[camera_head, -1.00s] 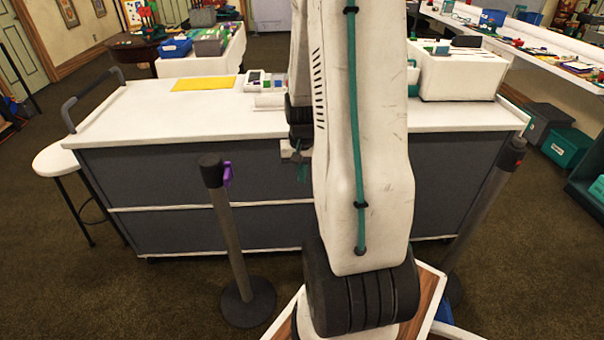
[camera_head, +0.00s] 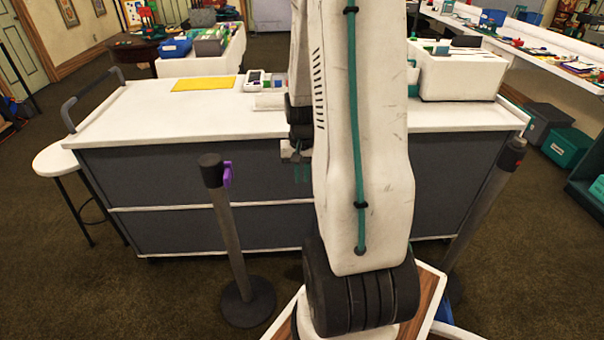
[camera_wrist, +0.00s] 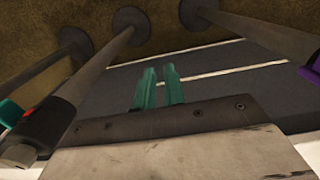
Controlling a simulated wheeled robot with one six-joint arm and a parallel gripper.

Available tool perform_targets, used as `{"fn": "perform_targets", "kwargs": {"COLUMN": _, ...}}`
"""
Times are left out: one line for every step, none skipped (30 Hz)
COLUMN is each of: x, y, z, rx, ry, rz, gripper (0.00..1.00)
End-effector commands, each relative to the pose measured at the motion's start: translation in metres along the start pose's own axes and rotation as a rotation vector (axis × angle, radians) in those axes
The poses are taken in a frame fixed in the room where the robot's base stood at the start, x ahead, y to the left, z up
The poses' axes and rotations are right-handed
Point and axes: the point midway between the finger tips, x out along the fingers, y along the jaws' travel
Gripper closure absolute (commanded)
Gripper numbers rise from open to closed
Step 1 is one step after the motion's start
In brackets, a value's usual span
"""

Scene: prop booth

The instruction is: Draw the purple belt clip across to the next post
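The purple belt clip (camera_head: 228,174) sits at the head of the left post (camera_head: 232,235), on the side toward my arm. It also shows at the right edge of the wrist view (camera_wrist: 313,68), partly cut off. My gripper (camera_head: 301,173) hangs to the right of the clip, apart from it, partly hidden by my arm. In the wrist view its two teal fingers (camera_wrist: 159,72) are a little apart with nothing between them. Another post (camera_head: 484,200), with a red mark at its head, stands on the right; a red-marked post head (camera_wrist: 40,132) shows lower left in the wrist view.
A grey counter (camera_head: 120,122) with a white top stands behind the posts, bearing a yellow sheet (camera_head: 205,84) and a white box (camera_head: 460,75). A third post (camera_wrist: 60,58) shows at left in the wrist view. Open carpet lies around the left post.

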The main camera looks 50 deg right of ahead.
Motion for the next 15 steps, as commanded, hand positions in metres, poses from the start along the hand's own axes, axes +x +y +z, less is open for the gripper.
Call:
{"fn": "perform_targets", "kwargs": {"x": 0.000, "y": 0.000, "z": 0.000, "rx": 0.000, "ry": 0.000, "rz": 0.000, "gripper": 0.74}}
{"fn": "perform_targets", "kwargs": {"x": 0.000, "y": 0.000, "z": 0.000, "rx": 0.000, "ry": 0.000, "rz": 0.000, "gripper": 0.66}}
{"fn": "perform_targets", "kwargs": {"x": 0.000, "y": 0.000, "z": 0.000, "rx": 0.000, "ry": 0.000, "rz": 0.000, "gripper": 0.64}}
{"fn": "perform_targets", "kwargs": {"x": 0.000, "y": 0.000, "z": 0.000, "rx": 0.000, "ry": 0.000, "rz": 0.000, "gripper": 0.64}}
{"fn": "perform_targets", "kwargs": {"x": 0.000, "y": 0.000, "z": 0.000, "rx": 0.000, "ry": 0.000, "rz": 0.000, "gripper": 0.64}}
{"fn": "perform_targets", "kwargs": {"x": 0.000, "y": 0.000, "z": 0.000, "rx": 0.000, "ry": 0.000, "rz": 0.000, "gripper": 0.64}}
{"fn": "perform_targets", "kwargs": {"x": 0.000, "y": 0.000, "z": 0.000, "rx": 0.000, "ry": 0.000, "rz": 0.000, "gripper": 0.64}}
{"fn": "perform_targets", "kwargs": {"x": 0.000, "y": 0.000, "z": 0.000, "rx": 0.000, "ry": 0.000, "rz": 0.000, "gripper": 0.64}}
{"fn": "perform_targets", "kwargs": {"x": 0.000, "y": 0.000, "z": 0.000, "rx": 0.000, "ry": 0.000, "rz": 0.000, "gripper": 0.64}}
{"fn": "perform_targets", "kwargs": {"x": 0.000, "y": 0.000, "z": 0.000, "rx": 0.000, "ry": 0.000, "rz": 0.000, "gripper": 0.64}}
{"fn": "perform_targets", "kwargs": {"x": -0.001, "y": 0.000, "z": 0.000, "rx": 0.000, "ry": 0.001, "rz": 0.000, "gripper": 0.64}}
{"fn": "perform_targets", "kwargs": {"x": -0.003, "y": 0.000, "z": 0.000, "rx": 0.000, "ry": 0.001, "rz": 0.000, "gripper": 0.64}}
{"fn": "perform_targets", "kwargs": {"x": -0.005, "y": 0.000, "z": -0.001, "rx": 0.000, "ry": 0.003, "rz": 0.000, "gripper": 0.64}}
{"fn": "perform_targets", "kwargs": {"x": -0.009, "y": 0.000, "z": -0.001, "rx": 0.000, "ry": 0.004, "rz": 0.000, "gripper": 0.64}}
{"fn": "perform_targets", "kwargs": {"x": -0.014, "y": 0.000, "z": -0.001, "rx": 0.000, "ry": 0.004, "rz": 0.000, "gripper": 0.64}}
